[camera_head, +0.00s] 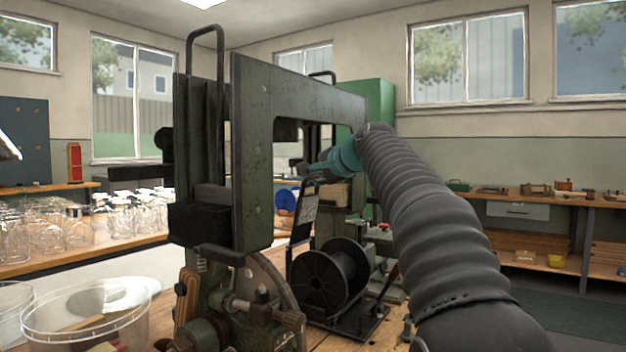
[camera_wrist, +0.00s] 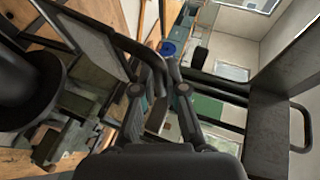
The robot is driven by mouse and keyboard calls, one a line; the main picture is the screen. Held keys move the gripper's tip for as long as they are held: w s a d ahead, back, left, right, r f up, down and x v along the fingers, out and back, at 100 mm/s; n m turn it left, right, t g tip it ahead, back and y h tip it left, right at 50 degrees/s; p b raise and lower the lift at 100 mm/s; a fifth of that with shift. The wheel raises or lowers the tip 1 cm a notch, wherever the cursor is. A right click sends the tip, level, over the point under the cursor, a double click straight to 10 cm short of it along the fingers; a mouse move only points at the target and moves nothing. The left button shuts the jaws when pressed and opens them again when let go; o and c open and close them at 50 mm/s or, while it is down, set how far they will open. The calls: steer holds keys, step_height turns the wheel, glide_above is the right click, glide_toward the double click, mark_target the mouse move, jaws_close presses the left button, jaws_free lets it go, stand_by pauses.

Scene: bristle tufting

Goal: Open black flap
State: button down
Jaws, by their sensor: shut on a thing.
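The black flap (camera_head: 304,212) is a dark-framed plate with a greyish face. It stands steeply tilted above the black spool, behind the green machine frame in the head view. In the wrist view the flap (camera_wrist: 95,38) runs from the upper left to my fingers. The exact contact is hard to make out.
The tall green machine frame (camera_head: 252,150) stands close left of my arm. The black spool (camera_head: 327,278) sits below the flap. A clear plastic tub (camera_head: 92,318) stands at the front left, and many glass jars (camera_head: 125,215) stand on the left bench.

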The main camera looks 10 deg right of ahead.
steer(key=shift+s+r, duration=0.1)
steer(key=shift+r, duration=0.15)
steer(key=c, duration=1.2)
jaws_free()
steer(key=shift+f, duration=0.1)
steer(key=v, duration=1.2)
steer(key=shift+f, duration=0.1)
